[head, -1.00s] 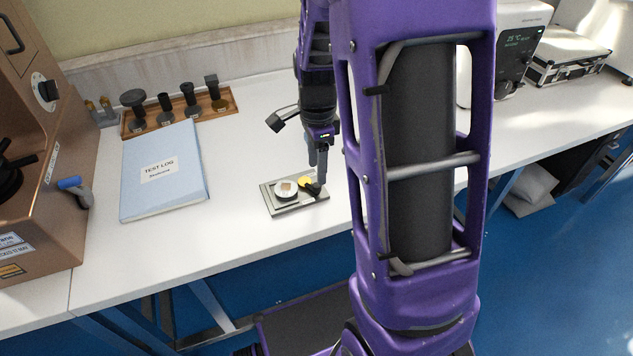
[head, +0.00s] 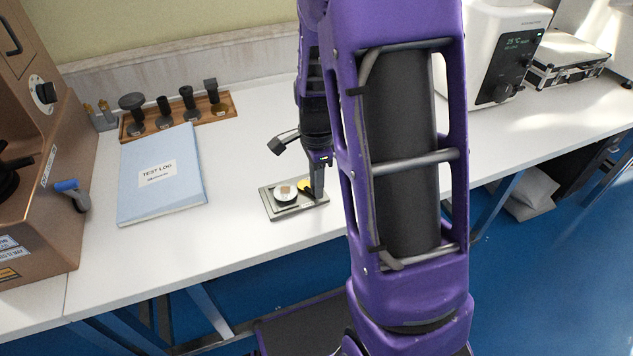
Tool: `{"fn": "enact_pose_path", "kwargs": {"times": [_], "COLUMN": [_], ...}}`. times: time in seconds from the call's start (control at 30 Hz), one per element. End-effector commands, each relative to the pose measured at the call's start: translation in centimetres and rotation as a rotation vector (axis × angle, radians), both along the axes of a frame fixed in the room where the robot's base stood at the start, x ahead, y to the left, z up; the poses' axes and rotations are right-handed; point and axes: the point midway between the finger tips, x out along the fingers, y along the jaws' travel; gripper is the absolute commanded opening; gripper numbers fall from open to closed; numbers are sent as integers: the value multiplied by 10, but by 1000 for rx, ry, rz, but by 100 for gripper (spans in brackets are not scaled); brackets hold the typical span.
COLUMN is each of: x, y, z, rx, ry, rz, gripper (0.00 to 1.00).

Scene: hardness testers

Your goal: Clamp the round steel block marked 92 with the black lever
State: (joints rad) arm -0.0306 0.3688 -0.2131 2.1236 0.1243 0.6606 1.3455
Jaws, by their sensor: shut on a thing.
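The round steel block (head: 286,194) sits on a small grey plate fixture (head: 289,211) on the white bench; its marking is too small to read. A yellow piece (head: 304,185) is just right of the block. My gripper (head: 318,194) is low over the right end of the plate, pointing down, shut at the place where the black lever is. The lever is mostly hidden behind the fingers, so its exact angle cannot be told.
A blue test log binder (head: 161,175) lies left of the plate. Behind it a wooden tray (head: 226,108) holds several dark parts. A brown machine (head: 38,190) with a blue-tipped handle stands at the far left. A white instrument (head: 505,45) and a silver case (head: 567,62) are at the right.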

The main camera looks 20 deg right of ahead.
Motion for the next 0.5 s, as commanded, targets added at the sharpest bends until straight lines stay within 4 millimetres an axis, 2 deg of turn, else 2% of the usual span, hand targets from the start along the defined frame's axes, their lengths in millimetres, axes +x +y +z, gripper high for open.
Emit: {"fn": "enact_pose_path", "kwargs": {"times": [0.5], "x": [1], "y": [-2], "z": [1], "rx": [0], "ry": [0], "rz": [57], "gripper": [0]}}
